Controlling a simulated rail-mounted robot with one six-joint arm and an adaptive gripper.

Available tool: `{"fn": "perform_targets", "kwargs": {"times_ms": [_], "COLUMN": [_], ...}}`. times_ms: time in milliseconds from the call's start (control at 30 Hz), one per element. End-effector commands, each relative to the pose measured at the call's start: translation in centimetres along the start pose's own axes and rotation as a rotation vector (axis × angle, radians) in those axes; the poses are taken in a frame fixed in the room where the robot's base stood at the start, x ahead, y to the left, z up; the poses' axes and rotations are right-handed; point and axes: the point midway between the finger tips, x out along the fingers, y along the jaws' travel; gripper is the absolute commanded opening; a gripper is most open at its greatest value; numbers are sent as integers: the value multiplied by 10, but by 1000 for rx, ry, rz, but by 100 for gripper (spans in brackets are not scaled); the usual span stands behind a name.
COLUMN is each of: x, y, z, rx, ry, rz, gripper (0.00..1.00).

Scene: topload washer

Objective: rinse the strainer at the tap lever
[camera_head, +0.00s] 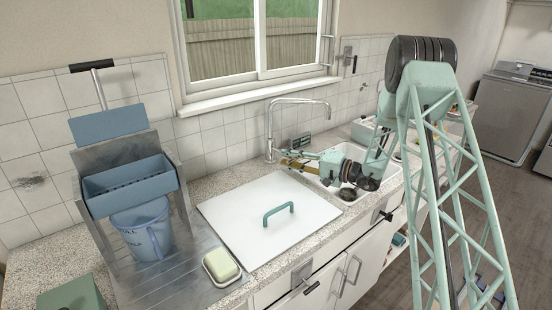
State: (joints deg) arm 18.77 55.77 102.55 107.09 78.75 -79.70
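The chrome tap (269,132) stands behind the sink, its spout arching to the right. I cannot clearly make out a separate lever on it. My gripper (287,160) reaches left from the arm, close to the right of the tap's base and over the back of the worktop and sink edge. Its fingers are small and partly confused with the background, so I cannot tell whether they hold anything. I cannot identify the strainer with certainty; part of the white sink (352,152) is hidden by my arm.
A white board with a green handle (262,226) covers the counter left of the sink. A blue trough (130,187) stands over a blue bucket (146,232) at left. A soap dish (221,266) sits near the front edge. A washer (512,108) stands at back right.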

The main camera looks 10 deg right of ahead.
Motion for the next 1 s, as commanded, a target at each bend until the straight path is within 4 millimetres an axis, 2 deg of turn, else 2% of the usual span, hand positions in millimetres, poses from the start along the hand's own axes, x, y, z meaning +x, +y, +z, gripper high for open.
{"fn": "perform_targets", "kwargs": {"times_ms": [200,400,867,1000], "x": [28,45,52,52], "y": [0,0,0,0], "z": [1,1,0,0], "rx": [0,0,0,0], "ry": [-2,-1,0,0], "rz": [-1,0,0,0], "gripper": [22,22,22,12]}}
